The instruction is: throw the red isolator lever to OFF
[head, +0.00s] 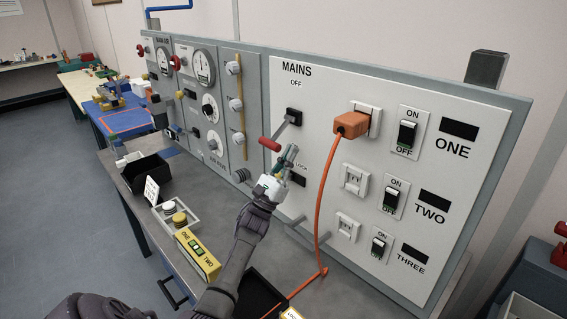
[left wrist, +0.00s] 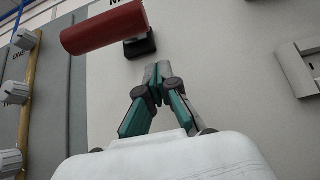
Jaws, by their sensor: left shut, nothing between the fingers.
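The red isolator lever (head: 269,144) is on the MAINS panel, below the printed word OFF. Its grey arm runs from a black pivot block (head: 293,117) down and to the left, out from the panel, to the red grip. In the left wrist view the red grip (left wrist: 104,27) is large at the upper left, with the black block (left wrist: 140,46) behind its right end. My left gripper (head: 289,152) is shut and empty, just below and right of the red grip. In the left wrist view its closed fingertips (left wrist: 157,72) point at the panel below the block. My right gripper is not seen.
An orange plug (head: 351,125) sits in the top socket, and its orange cable (head: 319,215) hangs right of my left gripper. Rocker switches ONE (head: 407,134), TWO (head: 391,195) and THREE (head: 379,246) are further right. A black bin (head: 146,170) and yellow box (head: 197,254) stand on the bench.

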